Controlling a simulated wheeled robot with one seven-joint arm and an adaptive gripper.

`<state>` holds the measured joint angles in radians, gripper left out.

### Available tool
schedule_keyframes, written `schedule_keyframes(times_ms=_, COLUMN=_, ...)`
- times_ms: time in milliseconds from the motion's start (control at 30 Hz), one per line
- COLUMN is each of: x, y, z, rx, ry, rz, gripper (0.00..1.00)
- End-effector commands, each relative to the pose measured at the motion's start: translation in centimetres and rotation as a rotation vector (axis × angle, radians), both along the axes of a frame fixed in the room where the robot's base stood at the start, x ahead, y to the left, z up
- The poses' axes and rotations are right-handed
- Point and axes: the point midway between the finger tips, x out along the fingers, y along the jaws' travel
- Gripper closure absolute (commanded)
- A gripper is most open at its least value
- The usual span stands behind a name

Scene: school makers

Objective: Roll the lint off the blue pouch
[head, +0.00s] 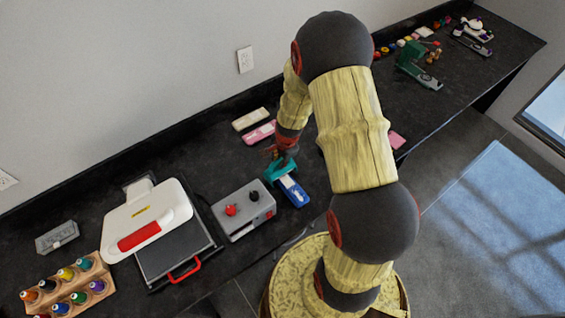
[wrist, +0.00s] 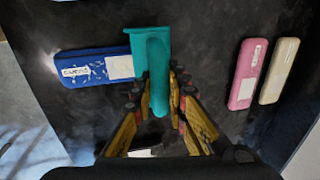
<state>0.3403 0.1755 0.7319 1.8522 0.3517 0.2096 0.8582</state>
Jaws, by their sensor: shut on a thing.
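The blue pouch (head: 293,191) lies flat on the dark counter. In the wrist view the blue pouch (wrist: 92,73) shows pale lint specks, a handwritten label at its left and a white patch near its right end. A teal roller (wrist: 138,45) with a thick rounded handle is at the pouch's right end; it also shows in the head view (head: 274,174). My gripper (wrist: 160,92) is shut on the roller's handle. In the head view my gripper (head: 286,157) is low over the counter. I cannot tell whether the roller presses on the pouch.
A pink case (head: 260,132) and a cream case (head: 250,119) lie behind. A grey box with knobs (head: 244,211) stands just left of the pouch, beside a white-lidded press (head: 150,222). A bottle rack (head: 70,288) is at far left. A green tool (head: 415,66) is farther right.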

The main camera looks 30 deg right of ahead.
Motion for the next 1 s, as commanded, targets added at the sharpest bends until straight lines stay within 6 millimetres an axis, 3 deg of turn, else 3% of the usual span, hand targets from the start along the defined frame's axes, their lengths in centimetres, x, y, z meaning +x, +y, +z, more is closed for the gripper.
schedule_keyframes(times_ms=533, x=0.5, y=0.0, z=0.3, rx=0.0, ry=0.0, rz=0.0, gripper=1.0)
schedule_keyframes(times_ms=1000, x=0.5, y=0.0, z=4.4, rx=0.0, ry=0.0, rz=0.0, gripper=1.0)
